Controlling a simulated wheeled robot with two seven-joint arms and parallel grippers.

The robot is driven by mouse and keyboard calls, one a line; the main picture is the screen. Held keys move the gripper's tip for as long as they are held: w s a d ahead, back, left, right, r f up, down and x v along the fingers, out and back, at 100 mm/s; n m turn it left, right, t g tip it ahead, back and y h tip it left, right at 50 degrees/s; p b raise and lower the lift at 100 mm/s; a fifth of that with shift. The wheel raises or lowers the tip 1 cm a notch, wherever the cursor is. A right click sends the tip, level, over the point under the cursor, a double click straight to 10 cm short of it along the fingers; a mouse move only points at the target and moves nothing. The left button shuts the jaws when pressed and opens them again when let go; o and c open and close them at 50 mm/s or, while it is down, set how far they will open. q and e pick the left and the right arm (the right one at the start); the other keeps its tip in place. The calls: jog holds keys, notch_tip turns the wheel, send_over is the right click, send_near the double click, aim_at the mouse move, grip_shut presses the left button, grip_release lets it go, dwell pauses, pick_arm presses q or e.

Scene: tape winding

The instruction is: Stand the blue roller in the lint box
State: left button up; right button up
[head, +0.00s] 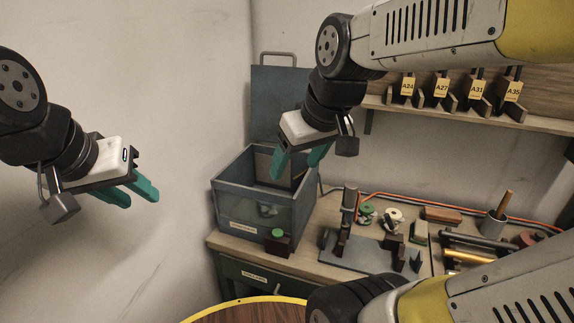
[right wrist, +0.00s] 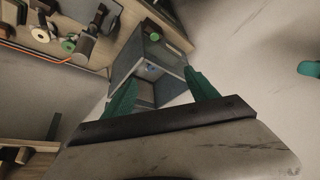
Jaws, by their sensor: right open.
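The lint box (head: 262,208) is a blue-grey open-topped box at the left end of the bench, with its lid (head: 280,95) raised behind it. My right gripper (head: 298,165) is open over the box mouth, pointing down. In the right wrist view the box (right wrist: 121,71) lies between and beyond the open fingers (right wrist: 160,85). A small blue spot (right wrist: 151,68) shows inside the box; it may be the blue roller's end, but how it stands is unclear. No blue roller shows in the head view, where the box's inside is largely hidden. My left gripper (head: 138,198) is open and empty, away from the bench.
A green-topped dark block (head: 278,242) is at the box's front. To its right stand a winding fixture (head: 370,255), tape rolls (head: 366,213), several rods and a cup (head: 493,226). A shelf with labelled holders (head: 440,92) hangs above. A round yellow-rimmed wooden top (head: 255,312) is in front.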

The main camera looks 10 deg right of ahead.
jog(key=s+m, duration=0.3)
jog(key=shift+a+f+t, duration=0.1)
jog(key=shift+f+t, duration=0.05)
jog(key=shift+t, duration=0.25)
dwell(0.9)
